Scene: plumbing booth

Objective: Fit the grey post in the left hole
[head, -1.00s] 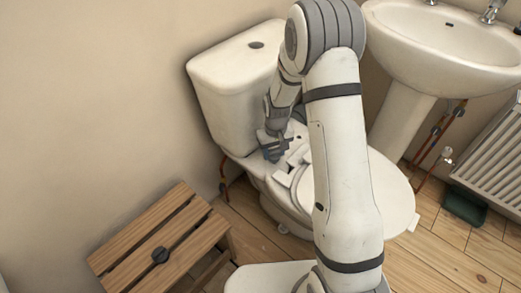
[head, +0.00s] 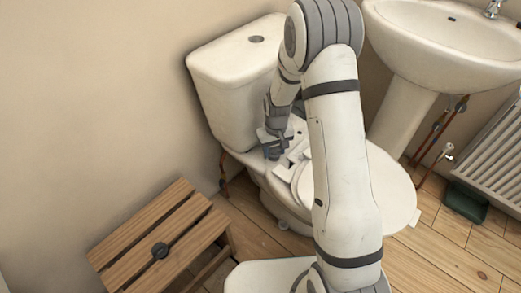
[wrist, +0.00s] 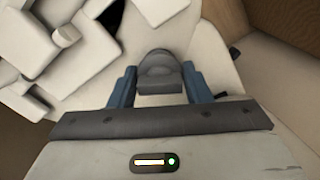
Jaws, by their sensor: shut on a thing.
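My gripper (head: 273,151) is low over the back of the white toilet pan, just in front of the cistern (head: 232,85). In the wrist view its two blue fingers (wrist: 158,88) are closed on a grey post (wrist: 158,66) with a rounded top. The post lies between the fingers, over the pale ceramic rim (wrist: 205,45). The left hole cannot be made out; the post and gripper cover that area. I cannot tell whether the post touches the ceramic.
White angular pieces (wrist: 55,40) lie close to the left of the fingers. The basin (head: 440,50) and radiator (head: 495,145) are to the right.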

